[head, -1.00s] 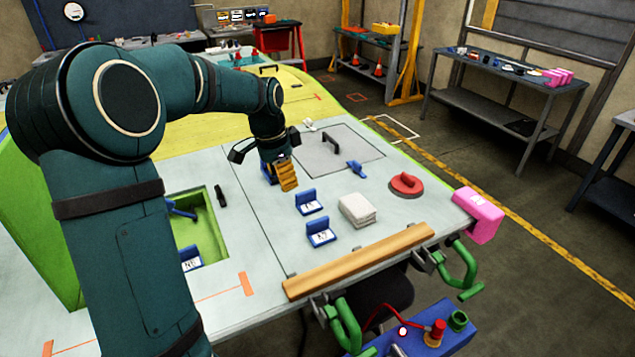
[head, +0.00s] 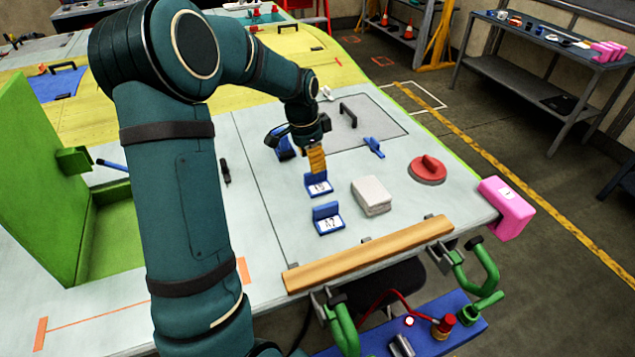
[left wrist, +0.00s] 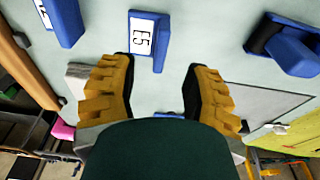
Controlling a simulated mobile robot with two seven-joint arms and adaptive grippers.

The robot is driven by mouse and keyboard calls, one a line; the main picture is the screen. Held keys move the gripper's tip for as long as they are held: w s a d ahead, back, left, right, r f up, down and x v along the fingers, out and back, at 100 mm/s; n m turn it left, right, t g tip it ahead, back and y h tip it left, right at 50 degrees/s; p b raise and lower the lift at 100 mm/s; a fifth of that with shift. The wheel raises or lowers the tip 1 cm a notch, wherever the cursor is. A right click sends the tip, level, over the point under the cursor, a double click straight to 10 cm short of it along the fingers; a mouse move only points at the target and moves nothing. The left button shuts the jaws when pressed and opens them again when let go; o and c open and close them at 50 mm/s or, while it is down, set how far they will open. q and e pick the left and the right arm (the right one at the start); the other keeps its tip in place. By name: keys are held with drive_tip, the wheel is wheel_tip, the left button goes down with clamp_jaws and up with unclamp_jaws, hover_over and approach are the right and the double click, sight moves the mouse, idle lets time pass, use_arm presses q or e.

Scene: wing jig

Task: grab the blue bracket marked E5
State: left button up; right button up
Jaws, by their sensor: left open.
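The blue bracket marked E5 (left wrist: 143,42) lies on the pale table, its white label readable in the left wrist view. It also shows in the head view (head: 318,186), partly covered by my gripper. My left gripper (head: 317,165) hangs above and just behind it. In the left wrist view my two yellow-padded fingers (left wrist: 158,68) are open and apart, with nothing between them. The bracket is ahead of the gap between the fingertips, nearer the left finger. My right gripper is in neither view.
A second labelled blue bracket (head: 327,220) stands in front of E5. Another blue part (head: 284,149) is behind my gripper. A pale block stack (head: 372,196) sits to the right, with a red round handle piece (head: 428,170) beyond. A wooden bar (head: 370,255) lines the front edge.

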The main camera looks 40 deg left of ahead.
sight(319, 183)
use_arm(q)
drive_tip(key=shift+w+d+f, duration=0.1)
drive_tip(key=shift+w+f, duration=0.15)
drive_tip(key=shift+f, duration=1.15)
drive_tip(key=shift+w+d+f, duration=0.1)
drive_tip(key=shift+w+f, duration=0.1)
drive_tip(key=shift+f, duration=1.2)
drive_tip(key=shift+c, duration=0.4)
clamp_jaws()
